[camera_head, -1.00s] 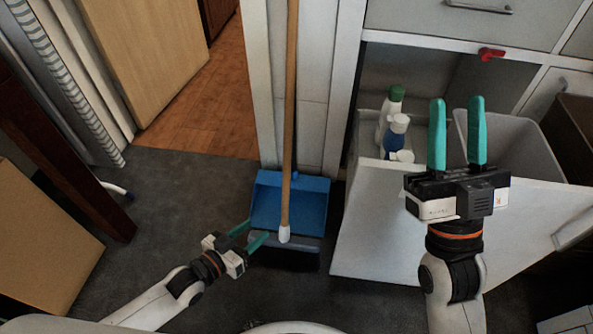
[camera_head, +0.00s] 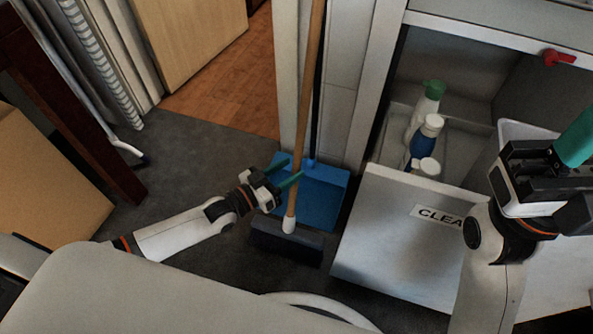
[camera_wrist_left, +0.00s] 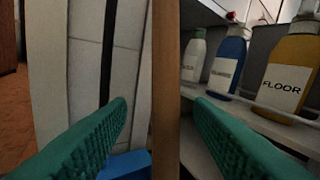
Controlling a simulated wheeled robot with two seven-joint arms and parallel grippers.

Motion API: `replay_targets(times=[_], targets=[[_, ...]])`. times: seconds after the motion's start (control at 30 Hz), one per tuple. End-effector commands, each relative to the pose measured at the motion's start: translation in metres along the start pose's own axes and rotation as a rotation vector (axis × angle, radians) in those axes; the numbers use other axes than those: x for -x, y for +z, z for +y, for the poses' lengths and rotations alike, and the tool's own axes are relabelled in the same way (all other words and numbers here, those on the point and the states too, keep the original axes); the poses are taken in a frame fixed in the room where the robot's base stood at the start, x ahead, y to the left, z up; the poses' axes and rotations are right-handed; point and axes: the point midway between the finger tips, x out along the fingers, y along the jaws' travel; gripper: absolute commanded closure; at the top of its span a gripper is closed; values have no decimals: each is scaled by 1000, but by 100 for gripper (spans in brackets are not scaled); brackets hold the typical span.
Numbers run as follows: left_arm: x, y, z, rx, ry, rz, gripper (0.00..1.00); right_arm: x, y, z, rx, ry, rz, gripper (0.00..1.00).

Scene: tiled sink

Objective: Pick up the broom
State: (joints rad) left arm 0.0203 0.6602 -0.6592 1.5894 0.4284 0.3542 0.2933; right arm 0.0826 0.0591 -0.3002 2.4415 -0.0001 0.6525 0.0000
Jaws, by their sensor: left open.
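The broom stands upright, with a wooden handle (camera_head: 309,90), a white collar and a dark brush head (camera_head: 287,242) on the floor. My left gripper (camera_head: 291,168) is open at the lower part of the handle. In the left wrist view the handle (camera_wrist_left: 165,90) runs vertically between the two green fingers (camera_wrist_left: 160,108), with space on both sides; I cannot tell how deep it sits between them. My right gripper (camera_head: 572,150) is at the right edge, partly cut off; one green finger shows, so its opening cannot be told.
A blue dustpan (camera_head: 325,195) with a dark handle stands right behind the broom. An open white cabinet door (camera_head: 395,235) lies to the right, below bottles (camera_head: 425,140). A cardboard box (camera_head: 50,185) is at the left. Grey floor is clear left of the broom.

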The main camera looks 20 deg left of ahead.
Motion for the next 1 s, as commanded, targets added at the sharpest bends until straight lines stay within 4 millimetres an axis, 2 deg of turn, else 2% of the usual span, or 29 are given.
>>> replay_targets(times=[0.3, 0.57, 0.6, 0.67, 0.87, 0.9, 1.0], targets=[[-43, 3, -4, -1, -1, -4, 53, -10, 8, 3, 10, 29, -78, 64], [-47, 4, -5, 0, 0, 0, 53, -14, 8, 4, 11, 32, -81, 64], [-47, 4, -5, 0, 0, 0, 55, -14, 8, 4, 11, 31, -81, 64], [-46, 4, -5, 0, 0, 0, 65, -13, 8, 4, 11, 31, -81, 64], [-46, 4, -5, 0, 0, 0, 97, -13, 8, 4, 11, 31, -80, 64], [-46, 4, -5, 0, 0, 0, 100, -13, 8, 4, 11, 31, -80, 64], [-46, 4, -5, 0, 0, 0, 100, -13, 8, 4, 11, 31, -80, 64]])
